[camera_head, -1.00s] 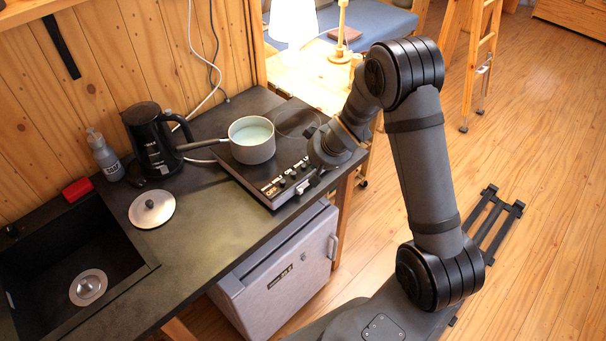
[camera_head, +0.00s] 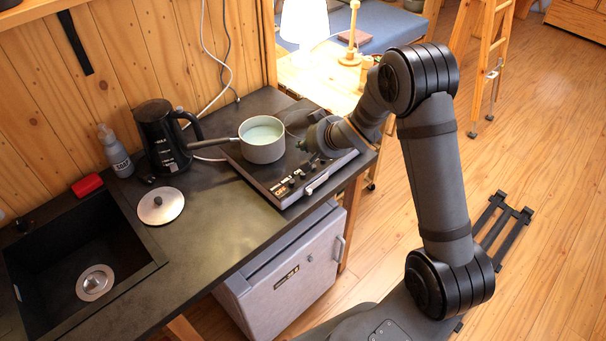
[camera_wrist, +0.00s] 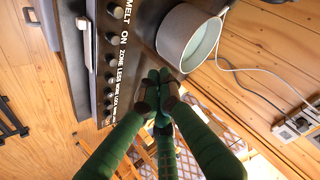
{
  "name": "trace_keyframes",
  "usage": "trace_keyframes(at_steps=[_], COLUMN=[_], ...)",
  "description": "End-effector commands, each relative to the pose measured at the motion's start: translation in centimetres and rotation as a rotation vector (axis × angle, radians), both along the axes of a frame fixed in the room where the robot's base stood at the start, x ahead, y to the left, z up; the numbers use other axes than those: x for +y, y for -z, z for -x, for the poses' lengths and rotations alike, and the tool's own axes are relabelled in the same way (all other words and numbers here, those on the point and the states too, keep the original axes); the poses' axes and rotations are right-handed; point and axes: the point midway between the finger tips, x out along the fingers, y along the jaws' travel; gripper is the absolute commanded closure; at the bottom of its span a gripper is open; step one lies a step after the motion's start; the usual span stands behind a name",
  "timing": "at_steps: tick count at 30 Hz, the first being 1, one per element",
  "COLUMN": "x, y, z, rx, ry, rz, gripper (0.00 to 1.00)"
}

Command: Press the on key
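The black hob (camera_head: 318,183) lies on the counter with a row of knob-like keys along its front strip. In the wrist view the on key (camera_wrist: 113,38) sits beside the printed word ON, between the MELT and ZONE keys. My gripper (camera_head: 305,147) is over the hob, right of the pot. In the wrist view its green fingers (camera_wrist: 160,86) come together at the tips with nothing visible between them. There the tips appear beside the pot and to the right of the key row, apart from the on key. Their height above the hob cannot be told.
A pot (camera_head: 262,151) of pale liquid stands on the hob, its handle pointing left toward a black kettle (camera_head: 162,140). The counter's front middle is clear.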

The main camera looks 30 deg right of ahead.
Motion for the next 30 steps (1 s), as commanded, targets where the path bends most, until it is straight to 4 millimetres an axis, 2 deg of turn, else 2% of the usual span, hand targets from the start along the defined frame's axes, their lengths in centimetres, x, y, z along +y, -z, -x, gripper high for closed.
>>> trace_keyframes(at_steps=[16,21,30], x=[0.0,0.0,0.0], y=[7.3,8.1,8.1], z=[0.0,0.0,0.0], rx=[0.0,-0.001,0.0], ry=[-0.001,0.0,0.0], rz=[0.001,0.001,0.0], gripper=[1.0,1.0,1.0])
